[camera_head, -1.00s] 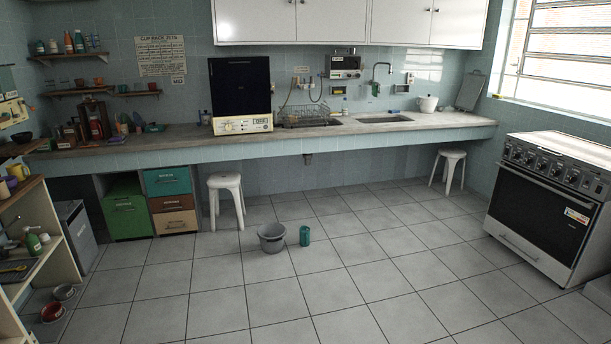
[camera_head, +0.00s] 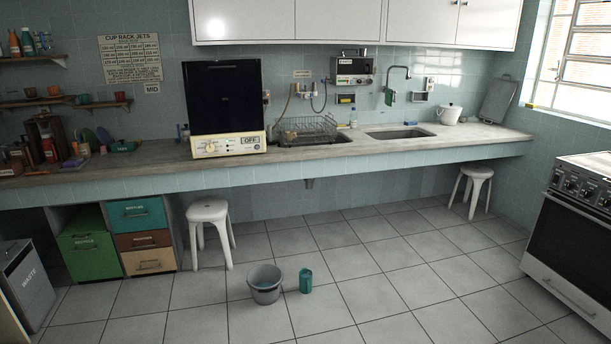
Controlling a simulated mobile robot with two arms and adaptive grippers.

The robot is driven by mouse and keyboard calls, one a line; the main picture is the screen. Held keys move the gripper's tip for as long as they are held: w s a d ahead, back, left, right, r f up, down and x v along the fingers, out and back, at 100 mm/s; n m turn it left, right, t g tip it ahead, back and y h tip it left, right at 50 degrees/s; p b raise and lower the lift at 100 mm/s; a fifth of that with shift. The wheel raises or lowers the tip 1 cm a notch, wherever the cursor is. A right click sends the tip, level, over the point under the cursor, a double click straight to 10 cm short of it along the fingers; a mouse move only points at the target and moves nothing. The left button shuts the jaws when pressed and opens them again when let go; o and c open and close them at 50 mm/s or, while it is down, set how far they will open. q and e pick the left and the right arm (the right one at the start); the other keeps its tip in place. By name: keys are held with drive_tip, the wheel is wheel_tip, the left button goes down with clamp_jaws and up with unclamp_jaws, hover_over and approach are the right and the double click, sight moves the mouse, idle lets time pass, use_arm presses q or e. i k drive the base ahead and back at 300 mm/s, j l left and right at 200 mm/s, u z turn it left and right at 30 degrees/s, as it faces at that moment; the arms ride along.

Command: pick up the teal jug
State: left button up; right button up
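The teal jug (camera_head: 306,281) stands upright on the tiled floor near the bottom middle of the head view. It is a small teal cylinder. A grey bucket (camera_head: 265,289) with something bluish inside stands just left of it, and a thin handle-like bar shows between the two; I cannot tell which it belongs to. Neither of my grippers shows in the head view.
Floor in front of the jug is clear. A white stool (camera_head: 209,229) stands behind left, another (camera_head: 473,190) at the right under the marble counter (camera_head: 370,151). Drawers (camera_head: 142,239) and a waste bin (camera_head: 27,283) are left. A stove (camera_head: 575,235) stands right.

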sight(304, 275)
drive_tip(key=i, duration=1.65)
